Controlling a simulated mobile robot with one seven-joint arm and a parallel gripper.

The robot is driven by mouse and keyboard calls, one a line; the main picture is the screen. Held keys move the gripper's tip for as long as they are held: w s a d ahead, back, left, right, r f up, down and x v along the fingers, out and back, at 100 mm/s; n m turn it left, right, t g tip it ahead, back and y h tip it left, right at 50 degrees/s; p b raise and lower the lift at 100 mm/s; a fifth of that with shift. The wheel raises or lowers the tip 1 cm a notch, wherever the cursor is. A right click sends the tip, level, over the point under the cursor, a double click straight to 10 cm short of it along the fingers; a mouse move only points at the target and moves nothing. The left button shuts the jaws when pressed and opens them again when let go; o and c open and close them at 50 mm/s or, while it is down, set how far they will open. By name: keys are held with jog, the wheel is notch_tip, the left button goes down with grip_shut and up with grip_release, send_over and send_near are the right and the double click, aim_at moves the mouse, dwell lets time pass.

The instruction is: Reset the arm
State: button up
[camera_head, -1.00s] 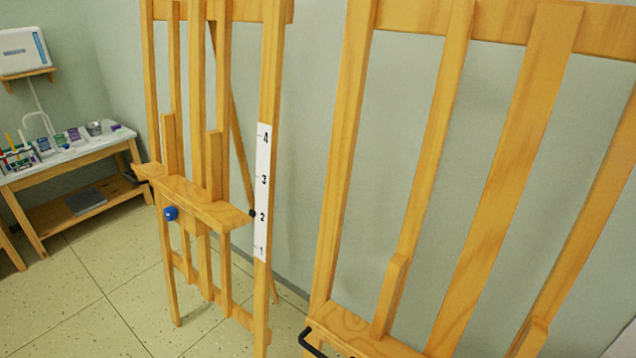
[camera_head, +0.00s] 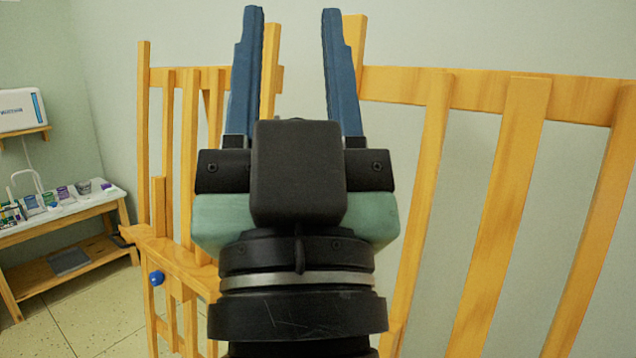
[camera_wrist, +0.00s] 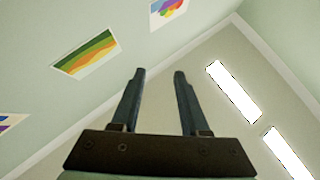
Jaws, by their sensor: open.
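My gripper (camera_head: 293,75) stands upright in the middle of the head view, its two blue fingers pointing up. The fingers are apart with nothing between them. In the wrist view my gripper (camera_wrist: 159,95) also shows open and empty, with wall and ceiling behind it. My wrist and gripper body hide part of the easels behind them.
A wooden easel (camera_head: 190,262) with a blue knob stands behind at left; a larger easel (camera_head: 497,210) stands at right. A side table (camera_head: 75,208) with art supplies is at far left, below a wall dispenser (camera_head: 20,108). Wall pictures (camera_wrist: 87,53) and ceiling lights (camera_wrist: 233,92) show above.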

notch_tip(320, 180, up, 20)
jog(key=s+d+h+p, duration=0.1)
jog(key=s+p, duration=0.1)
jog(key=p, duration=1.6)
jog(key=shift+d+h, duration=0.25)
jog(key=shift+h, duration=0.15)
